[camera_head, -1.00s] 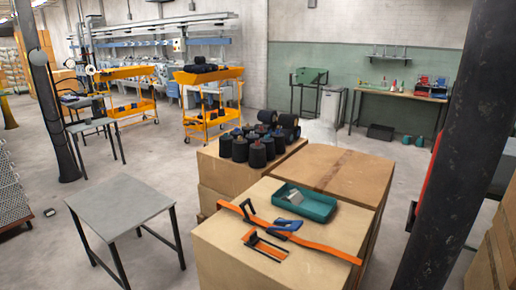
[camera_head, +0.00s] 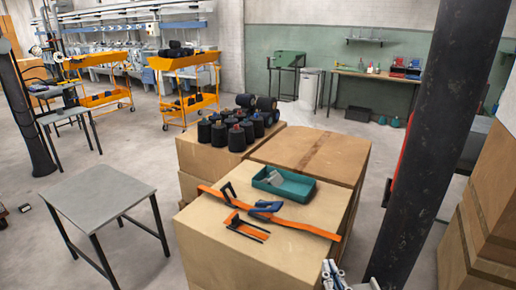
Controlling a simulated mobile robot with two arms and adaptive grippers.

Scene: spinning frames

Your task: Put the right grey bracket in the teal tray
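The teal tray (camera_head: 305,191) sits on the cardboard box stack in the middle, near the top's far edge. A light grey piece (camera_head: 272,175), perhaps a grey bracket, lies inside it, tilted at its left end. I cannot make out another grey bracket. My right gripper (camera_head: 334,271) shows at the bottom edge, low and right of the box top, apart from the tray. Only its upper part shows, and its opening is unclear. My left gripper is not in view.
An orange strap (camera_head: 306,228), a blue tool (camera_head: 265,208) and an orange piece with black rods (camera_head: 246,227) lie before the tray. Black cones (camera_head: 236,138) stand behind. A dark pillar (camera_head: 438,140) rises at right; a grey table (camera_head: 101,196) stands left.

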